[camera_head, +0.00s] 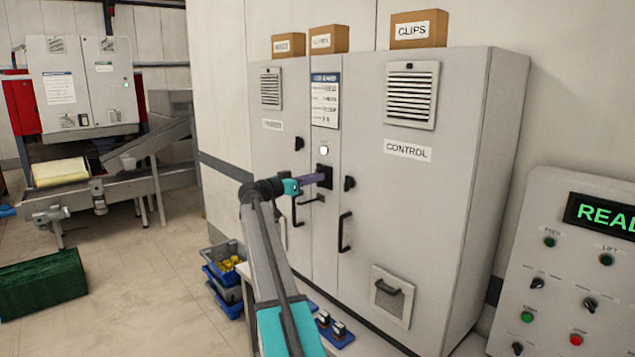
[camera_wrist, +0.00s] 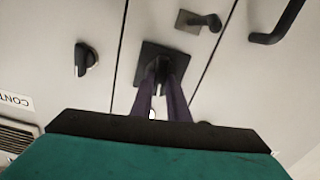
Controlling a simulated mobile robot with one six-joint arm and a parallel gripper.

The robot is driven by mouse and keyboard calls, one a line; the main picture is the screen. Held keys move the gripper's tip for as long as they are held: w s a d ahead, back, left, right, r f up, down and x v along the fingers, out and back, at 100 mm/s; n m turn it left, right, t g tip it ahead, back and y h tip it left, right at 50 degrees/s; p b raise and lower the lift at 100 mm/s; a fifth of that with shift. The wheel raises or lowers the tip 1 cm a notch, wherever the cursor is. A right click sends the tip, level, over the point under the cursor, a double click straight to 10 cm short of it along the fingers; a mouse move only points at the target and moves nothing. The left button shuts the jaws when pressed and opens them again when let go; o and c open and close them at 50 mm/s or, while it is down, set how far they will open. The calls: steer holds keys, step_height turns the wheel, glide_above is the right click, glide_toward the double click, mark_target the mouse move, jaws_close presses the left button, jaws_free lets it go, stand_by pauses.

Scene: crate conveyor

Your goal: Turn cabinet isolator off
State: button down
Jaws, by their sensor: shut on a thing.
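The grey control cabinet (camera_head: 460,190) stands ahead with its doors shut. The isolator (camera_head: 328,171) is a black square plate with a black knob on the narrow middle panel. My gripper (camera_head: 321,179) reaches it from the left with purple fingers. In the wrist view the isolator plate (camera_wrist: 150,52) sits beyond the fingers, and my gripper (camera_wrist: 163,76) is shut on the knob, one finger on each side. The fingers hide much of the knob, so I cannot tell its exact angle.
A black turn knob (camera_head: 349,183) and a bar handle (camera_head: 344,232) are on the right door. A small lever (camera_head: 313,199) sits below the isolator. Blue bins (camera_head: 224,280) stand low at the left. A control console (camera_head: 570,270) stands at the right.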

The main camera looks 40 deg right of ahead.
steer(key=shift+w+a+f+n+b, duration=0.15)
steer(key=shift+n+b, duration=0.55)
steer(key=shift+n, duration=2)
steer(key=shift+d+f+n+b, duration=0.15)
steer(key=shift+n+b, duration=0.6)
steer(key=shift+n, duration=1.95)
steer(key=shift+w+a+f+n+b, duration=0.15)
steer(key=shift+n+b, duration=0.55)
steer(key=shift+n, duration=2)
steer(key=shift+f, duration=0.1)
steer(key=c, duration=1.7)
jaws_free()
steer(key=shift+a, duration=0.1)
steer(key=shift+r, duration=0.2)
steer(key=a+b, duration=0.1)
steer(key=a, duration=0.3)
steer(key=a+b, duration=0.1)
steer(key=a, duration=0.4)
steer(key=w+a+b, duration=0.1)
steer(key=a, duration=0.3)
steer(key=shift+a, duration=0.3)
